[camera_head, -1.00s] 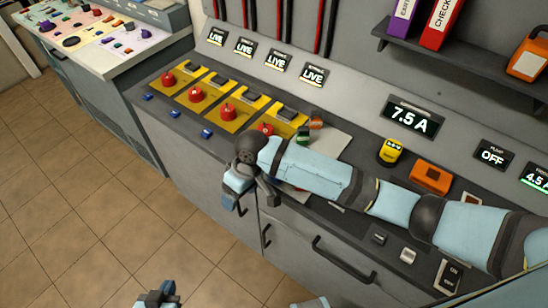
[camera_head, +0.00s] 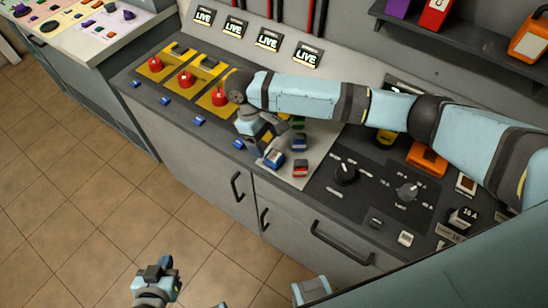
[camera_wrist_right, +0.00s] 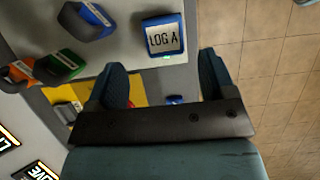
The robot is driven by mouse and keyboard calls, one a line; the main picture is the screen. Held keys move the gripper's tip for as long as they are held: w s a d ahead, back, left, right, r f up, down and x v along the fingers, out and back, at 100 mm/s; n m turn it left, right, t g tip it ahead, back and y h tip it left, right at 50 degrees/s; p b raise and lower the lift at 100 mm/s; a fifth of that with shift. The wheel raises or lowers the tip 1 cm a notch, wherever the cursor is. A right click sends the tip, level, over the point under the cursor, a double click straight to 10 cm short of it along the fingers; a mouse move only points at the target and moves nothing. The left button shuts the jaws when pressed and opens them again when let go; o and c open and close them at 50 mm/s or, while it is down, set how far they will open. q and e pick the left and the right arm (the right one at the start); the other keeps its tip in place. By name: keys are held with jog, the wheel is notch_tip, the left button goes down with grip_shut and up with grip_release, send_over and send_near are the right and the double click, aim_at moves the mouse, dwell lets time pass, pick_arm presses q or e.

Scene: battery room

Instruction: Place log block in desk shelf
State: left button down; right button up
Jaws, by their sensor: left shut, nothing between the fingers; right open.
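The log block is blue with a white face reading "LOG A" (camera_wrist_right: 164,40); it also shows in the head view (camera_head: 273,159). It sits on a pale panel of the desk. My right gripper (camera_head: 258,135) is open just behind it. In the right wrist view its two fingers (camera_wrist_right: 163,82) stand apart, with the block ahead between their lines and not gripped. The dark desk shelf (camera_head: 455,41) is on the wall at upper right, holding binders. My left gripper (camera_head: 157,272) is shut and empty over the floor.
A second blue block (camera_head: 300,142), a red block (camera_head: 301,169) and a green block (camera_head: 298,123) sit close to the log block. Red buttons (camera_head: 186,79) on yellow plates lie to the left. Knobs (camera_head: 345,175) stand to the right. My right arm crosses above the console.

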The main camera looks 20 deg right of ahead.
aim_at(273, 155)
jog(key=x, duration=0.2)
jog(key=s+x, duration=0.1)
jog(key=x, duration=0.1)
jog(key=shift+d+f+p, duration=0.1)
jog(key=shift+f+p, duration=0.05)
jog(key=shift+p, duration=0.2)
jog(key=shift+s+f, duration=0.2)
jog(key=shift+f, duration=0.35)
jog(key=c, duration=1.1)
jog(key=shift+r, duration=0.15)
